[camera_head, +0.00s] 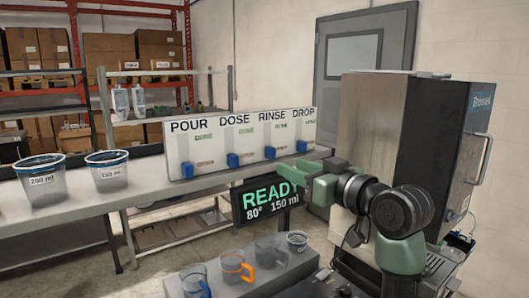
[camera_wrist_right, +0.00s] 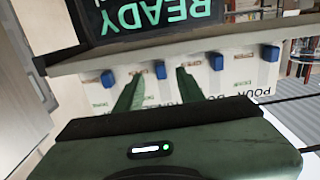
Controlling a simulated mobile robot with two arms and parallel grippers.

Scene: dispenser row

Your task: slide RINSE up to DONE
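The white slider panel (camera_head: 250,138) stands on the bench with columns POUR, DOSE, RINSE and DROP. The blue RINSE knob (camera_head: 270,152) is at the low end of its column, well below a small green label (camera_head: 280,126) that is too small to read surely. In the upside-down right wrist view the RINSE knob (camera_wrist_right: 160,70) shows in the gap between my fingertips. My right gripper (camera_head: 290,172) is open in front of the panel's lower right part, its fingers (camera_wrist_right: 160,78) apart and empty. I cannot tell whether they touch the knob. My left gripper is out of view.
The POUR (camera_head: 187,170), DOSE (camera_head: 232,160) and DROP (camera_head: 301,146) knobs are also low. The DROP knob is close beside one finger in the wrist view (camera_wrist_right: 108,78). A READY display (camera_head: 268,200) hangs below the panel. Cups (camera_head: 237,268) stand lower; measuring tubs (camera_head: 107,172) stand left.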

